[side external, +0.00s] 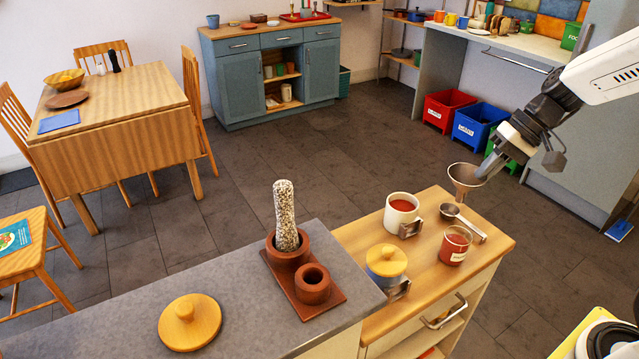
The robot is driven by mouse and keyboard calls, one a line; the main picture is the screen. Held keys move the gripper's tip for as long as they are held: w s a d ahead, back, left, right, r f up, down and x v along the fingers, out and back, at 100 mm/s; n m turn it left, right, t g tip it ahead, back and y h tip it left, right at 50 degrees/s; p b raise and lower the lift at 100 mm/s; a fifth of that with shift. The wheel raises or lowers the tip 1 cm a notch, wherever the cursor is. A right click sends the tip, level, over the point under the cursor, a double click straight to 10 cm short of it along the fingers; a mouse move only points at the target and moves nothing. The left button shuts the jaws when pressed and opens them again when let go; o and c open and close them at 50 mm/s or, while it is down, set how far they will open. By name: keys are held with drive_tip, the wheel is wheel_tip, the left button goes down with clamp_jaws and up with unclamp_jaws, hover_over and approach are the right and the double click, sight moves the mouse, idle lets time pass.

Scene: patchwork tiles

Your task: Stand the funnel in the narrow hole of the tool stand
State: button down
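The funnel (464,177) is metal, with its wide mouth up and its stem down. It is in the air above the back edge of the wooden counter. My gripper (484,172) is at the right side of its rim and appears shut on it; the fingertips are small in this view. The tool stand (334,296) is a reddish-brown base with two round cups, on the grey counter to the left. Its wider cup (287,255) holds an upright speckled rod (285,215). Its narrow cup (313,284), in front and to the right, looks empty.
On the wooden counter (372,330) stand a white mug (401,214), a lidded blue pot (386,264), a red jar (455,246) and a metal scoop (463,221). A round wooden lid (189,322) lies on the grey counter (110,335). The tall rod rises behind the narrow cup.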

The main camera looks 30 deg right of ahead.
drive_tip(key=s+a+r+n+g, duration=0.1)
drive_tip(key=a+r, duration=0.3)
drive_tip(key=a, duration=0.7)
drive_tip(key=a+r+n+g, duration=0.1)
drive_tip(key=a+r, duration=0.3)
drive_tip(key=a, duration=0.7)
drive_tip(key=s+a+r+n+g+y, duration=0.1)
drive_tip(key=a+r+n, duration=0.2)
drive_tip(key=a, duration=0.8)
drive_tip(key=shift+s+a+r+n, duration=0.15)
drive_tip(key=shift+s+r+n, duration=0.2)
drive_tip(key=shift+r, duration=0.75)
drive_tip(key=shift+f, duration=0.1)
drive_tip(key=shift+f, duration=4.45)
drive_tip(key=c, duration=0.8)
unclamp_jaws()
